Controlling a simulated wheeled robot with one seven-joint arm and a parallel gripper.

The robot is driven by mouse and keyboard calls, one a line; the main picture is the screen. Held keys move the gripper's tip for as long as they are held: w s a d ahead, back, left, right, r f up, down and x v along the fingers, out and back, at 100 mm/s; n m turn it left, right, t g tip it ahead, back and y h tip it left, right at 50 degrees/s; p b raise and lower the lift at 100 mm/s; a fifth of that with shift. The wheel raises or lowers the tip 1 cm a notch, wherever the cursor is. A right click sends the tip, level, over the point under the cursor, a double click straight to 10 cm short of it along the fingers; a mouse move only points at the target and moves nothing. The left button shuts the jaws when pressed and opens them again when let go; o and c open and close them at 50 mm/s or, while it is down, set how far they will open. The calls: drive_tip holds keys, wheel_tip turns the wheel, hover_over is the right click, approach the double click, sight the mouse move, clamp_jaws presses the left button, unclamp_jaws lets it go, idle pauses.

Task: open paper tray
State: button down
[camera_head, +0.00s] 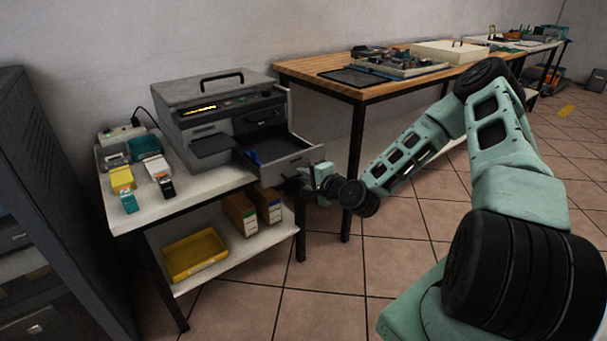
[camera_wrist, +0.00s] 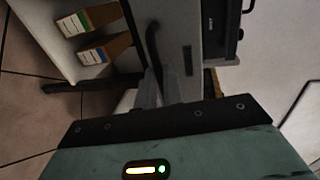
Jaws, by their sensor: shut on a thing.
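A grey printer (camera_head: 220,112) stands on a white table against the wall. Its paper tray (camera_head: 290,160) is pulled out at the front right, and something blue shows inside it. My gripper (camera_head: 306,186) is at the tray's front face. In the wrist view the tray front (camera_wrist: 180,45) carries a dark bar handle (camera_wrist: 153,48). My gripper's fingers (camera_wrist: 158,88) are shut on this handle. The exact contact at the fingertips is partly hidden.
Small yellow, teal and black boxes (camera_head: 124,183) lie on the table left of the printer. The lower shelf holds a yellow bin (camera_head: 194,255) and two brown boxes (camera_head: 242,213). A wooden workbench (camera_head: 330,75) stands behind. The tiled floor in front is clear.

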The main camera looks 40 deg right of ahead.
drive_tip(key=c, duration=1.8)
unclamp_jaws()
drive_tip(key=shift+s, duration=0.1)
drive_tip(key=p+v, duration=0.8)
drive_tip(key=v, duration=0.9)
drive_tip(key=shift+s, duration=0.1)
